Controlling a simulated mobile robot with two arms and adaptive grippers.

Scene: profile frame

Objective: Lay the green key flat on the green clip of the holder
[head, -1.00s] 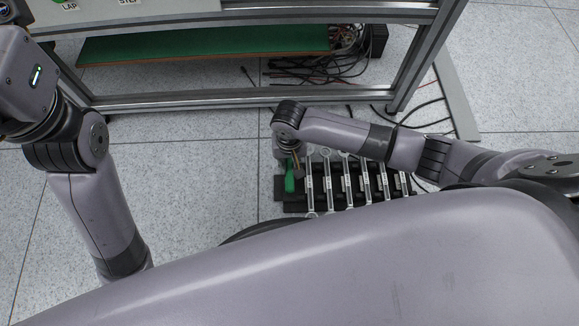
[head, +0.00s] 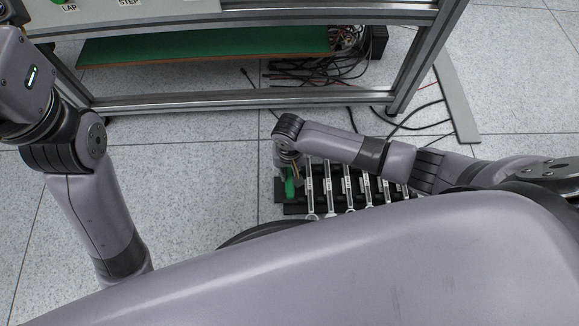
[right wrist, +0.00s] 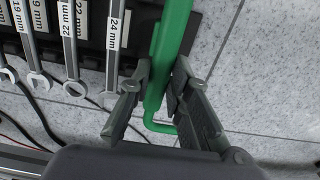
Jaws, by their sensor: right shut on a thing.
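The green key (right wrist: 173,45) is a long green rod with a short bent end, seen in the right wrist view. My right gripper (right wrist: 162,80) is shut on its long arm, one finger on each side, above the bend. In the head view the right gripper (head: 288,170) points down at the left end of the black holder (head: 295,209), with green (head: 290,187) showing just below it. The key lies over or very near the holder's end; contact is unclear. I cannot make out the green clip apart from the key. My left gripper is out of view.
Several labelled wrenches (head: 328,187) lie side by side on the holder, right of the key in the head view. A metal frame (head: 250,97) with loose cables (head: 300,70) stands beyond. The floor left of the holder is clear.

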